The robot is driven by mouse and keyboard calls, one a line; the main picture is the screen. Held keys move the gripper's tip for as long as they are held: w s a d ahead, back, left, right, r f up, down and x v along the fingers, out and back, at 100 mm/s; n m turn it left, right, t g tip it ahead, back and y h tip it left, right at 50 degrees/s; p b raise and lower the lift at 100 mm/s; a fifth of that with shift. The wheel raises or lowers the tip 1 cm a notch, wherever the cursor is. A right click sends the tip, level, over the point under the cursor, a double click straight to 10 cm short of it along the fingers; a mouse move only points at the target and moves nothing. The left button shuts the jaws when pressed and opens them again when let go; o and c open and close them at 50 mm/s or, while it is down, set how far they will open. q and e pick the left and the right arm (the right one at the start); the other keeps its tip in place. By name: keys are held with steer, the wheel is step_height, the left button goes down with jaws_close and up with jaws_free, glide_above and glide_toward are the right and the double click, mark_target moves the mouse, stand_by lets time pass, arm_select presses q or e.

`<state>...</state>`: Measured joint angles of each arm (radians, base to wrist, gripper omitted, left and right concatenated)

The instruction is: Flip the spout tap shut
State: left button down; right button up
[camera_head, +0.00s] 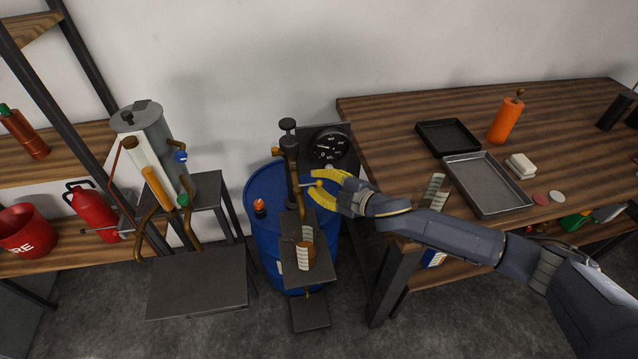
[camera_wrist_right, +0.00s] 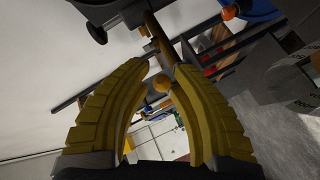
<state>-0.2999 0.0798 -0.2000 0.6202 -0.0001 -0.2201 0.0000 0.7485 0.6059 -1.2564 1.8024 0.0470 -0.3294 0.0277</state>
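My right gripper (camera_head: 313,185) reaches in from the right. Its two yellow fingers are apart, one above and one below the lever. In the right wrist view the knob (camera_wrist_right: 161,83) sits between the open fingers (camera_wrist_right: 161,68), with gaps on both sides. The brown pipe (camera_wrist_right: 158,35) runs just beyond the fingertips. My left gripper is in neither view.
A blue drum (camera_head: 262,198) stands under the pipe, with a round gauge (camera_head: 330,146) behind. A brown-and-white item (camera_head: 305,256) sits on a dark plate below. A wooden table (camera_head: 390,170) with trays is at right; a grey tank (camera_head: 150,125) stands left.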

steer(key=o, duration=0.4)
steer(key=shift+f, duration=0.1)
steer(key=shift+d, duration=0.1)
steer(key=v, duration=0.7)
steer(key=shift+s, duration=0.2)
steer(key=shift+d, duration=0.1)
